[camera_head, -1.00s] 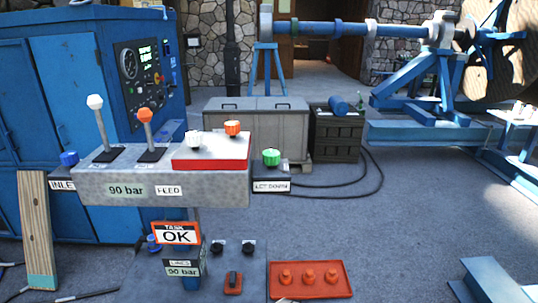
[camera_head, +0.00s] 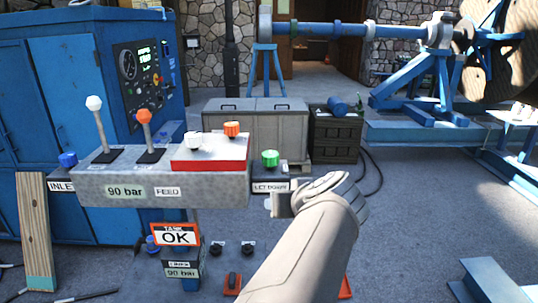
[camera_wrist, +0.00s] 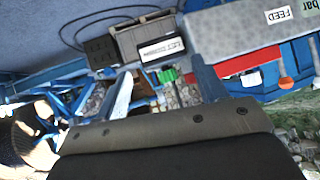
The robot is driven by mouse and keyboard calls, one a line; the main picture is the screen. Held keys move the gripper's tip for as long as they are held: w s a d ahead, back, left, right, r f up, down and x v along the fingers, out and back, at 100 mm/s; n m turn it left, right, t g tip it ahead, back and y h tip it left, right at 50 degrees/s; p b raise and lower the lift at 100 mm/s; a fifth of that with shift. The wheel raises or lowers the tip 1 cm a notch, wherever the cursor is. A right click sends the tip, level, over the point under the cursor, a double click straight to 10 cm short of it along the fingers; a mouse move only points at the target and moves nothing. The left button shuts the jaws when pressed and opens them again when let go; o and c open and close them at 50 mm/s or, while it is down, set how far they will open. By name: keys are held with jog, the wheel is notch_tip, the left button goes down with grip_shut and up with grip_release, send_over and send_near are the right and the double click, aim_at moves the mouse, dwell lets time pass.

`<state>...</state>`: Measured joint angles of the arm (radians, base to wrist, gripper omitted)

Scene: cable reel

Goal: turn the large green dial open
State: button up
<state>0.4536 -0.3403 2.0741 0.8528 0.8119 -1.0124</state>
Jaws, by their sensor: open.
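The green dial (camera_head: 270,158) is a ribbed knob on a small dark block labelled LET DOWN, at the right end of the grey control panel (camera_head: 120,186). My gripper (camera_head: 280,204) is just below and in front of that block in the head view, apart from the dial. In the wrist view, which is upside down, the two fingers are spread and empty (camera_wrist: 161,68). The green dial (camera_wrist: 168,75) shows between them, beyond the fingertips. My arm hides part of the floor and the lower box.
Two levers, white-topped (camera_head: 94,102) and orange-topped (camera_head: 145,116), and a blue knob (camera_head: 68,159) are farther left. Open floor lies to the right.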

aim_at(271, 155)
jog(key=w+d+r+n+t+y, duration=0.1)
jog(key=w+r+n+t, duration=0.15)
jog(key=w+r, duration=0.45)
jog(key=shift+m, duration=0.25)
jog(key=x, duration=1.7)
jog(key=shift+d+f, duration=0.1)
jog(key=shift+f, duration=0.15)
jog(key=c, duration=1)
